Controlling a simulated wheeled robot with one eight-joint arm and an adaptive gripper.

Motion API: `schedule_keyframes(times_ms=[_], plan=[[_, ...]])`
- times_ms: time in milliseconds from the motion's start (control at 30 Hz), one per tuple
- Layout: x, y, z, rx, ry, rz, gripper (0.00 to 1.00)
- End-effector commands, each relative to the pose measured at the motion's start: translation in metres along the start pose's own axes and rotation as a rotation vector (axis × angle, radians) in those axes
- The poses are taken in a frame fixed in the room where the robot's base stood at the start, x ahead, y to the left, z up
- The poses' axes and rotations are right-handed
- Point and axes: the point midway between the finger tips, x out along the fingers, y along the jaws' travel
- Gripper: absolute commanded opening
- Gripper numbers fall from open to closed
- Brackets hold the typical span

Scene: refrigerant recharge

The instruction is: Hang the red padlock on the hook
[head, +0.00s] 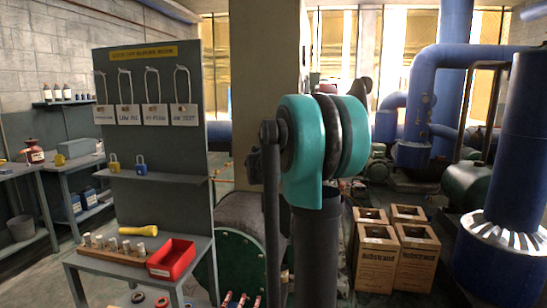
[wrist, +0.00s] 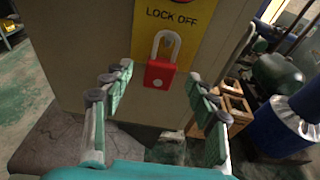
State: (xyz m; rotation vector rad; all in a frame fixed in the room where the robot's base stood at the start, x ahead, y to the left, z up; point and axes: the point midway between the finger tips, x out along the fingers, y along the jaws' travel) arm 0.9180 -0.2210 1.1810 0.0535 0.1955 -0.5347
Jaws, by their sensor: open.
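The red padlock (wrist: 160,75) is upright in the wrist view, its pale shackle up, in front of the yellow LOCK OFF sign (wrist: 181,22). A small grey part shows inside the shackle; it looks like the hook (wrist: 174,45), but I cannot tell whether the shackle rests on it. My gripper (wrist: 159,78) is open, with one finger to the left of the padlock and one to the right, both apart from it. In the head view my arm hides this spot, and neither padlock nor gripper shows.
A grey tag board (head: 151,140) at left holds white tags, and its shelf (head: 150,176) carries a yellow and a blue padlock. A red bin (head: 171,259) sits on the bench below. Cardboard boxes (head: 378,262) and blue pipes (head: 440,75) stand at right.

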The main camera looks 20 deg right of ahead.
Motion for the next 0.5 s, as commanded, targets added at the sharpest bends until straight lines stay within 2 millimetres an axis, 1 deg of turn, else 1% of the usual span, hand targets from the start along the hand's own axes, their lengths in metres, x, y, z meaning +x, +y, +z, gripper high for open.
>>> schedule_keyframes(times_ms=[33,300,500], plan=[[-0.010,0.000,0.000,0.000,0.000,0.002,0.58],[-0.061,0.000,0.000,0.001,0.000,0.001,0.58],[-0.088,0.000,0.000,0.000,0.000,0.000,0.58]])
